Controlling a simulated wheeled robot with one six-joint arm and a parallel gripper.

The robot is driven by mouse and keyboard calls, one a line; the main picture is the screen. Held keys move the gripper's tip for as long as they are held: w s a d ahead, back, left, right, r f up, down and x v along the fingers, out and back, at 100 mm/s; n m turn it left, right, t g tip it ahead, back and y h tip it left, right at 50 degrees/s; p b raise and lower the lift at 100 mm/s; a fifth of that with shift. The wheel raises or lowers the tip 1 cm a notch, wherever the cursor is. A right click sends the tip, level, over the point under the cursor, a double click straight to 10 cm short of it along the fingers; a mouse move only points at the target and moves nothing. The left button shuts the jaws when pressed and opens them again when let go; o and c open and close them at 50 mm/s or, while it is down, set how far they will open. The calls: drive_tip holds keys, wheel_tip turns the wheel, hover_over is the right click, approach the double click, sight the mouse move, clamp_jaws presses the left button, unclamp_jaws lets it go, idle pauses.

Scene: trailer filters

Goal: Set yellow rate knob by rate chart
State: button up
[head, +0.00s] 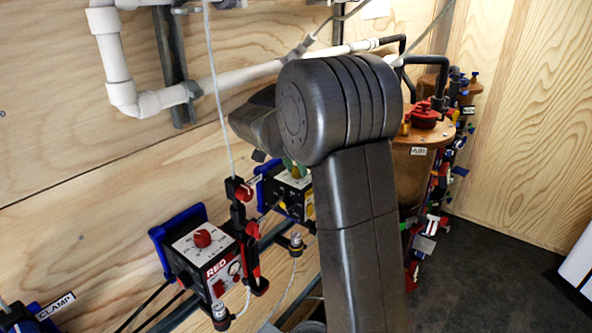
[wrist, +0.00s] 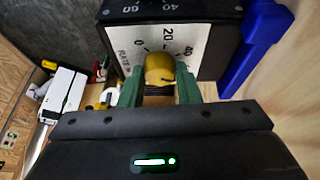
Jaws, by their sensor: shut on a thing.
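The yellow rate knob (wrist: 159,70) sits on a white dial plate on the front of a black box (wrist: 207,70). The dial (wrist: 195,31) reads 0 at left, 20 at top and 40 at right, with "RATE" lettering at its left. My gripper (wrist: 160,86) has its green fingers on either side of the knob, shut on it. The knob's pointer cannot be made out. In the head view the yellow-marked box (head: 291,196) is partly hidden behind my arm, and the fingers are mostly hidden there. No rate chart can be clearly read.
A box labelled RED (head: 202,254) with a red knob stands at left of the yellow one, with cables and fittings between. Brown canisters (head: 413,170) stand at right. Dark floor (head: 480,260) is open at lower right.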

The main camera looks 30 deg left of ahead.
drive_tip(key=m+h, duration=0.1)
drive_tip(key=m, duration=0.4)
drive_tip(key=shift+w+a+g+h, duration=0.1)
drive_tip(key=shift+a+g+h, duration=0.05)
drive_tip(key=shift+g+h, duration=0.25)
drive_tip(key=shift+m, duration=0.4)
drive_tip(key=o, duration=1)
drive_tip(key=shift+n, duration=0.3)
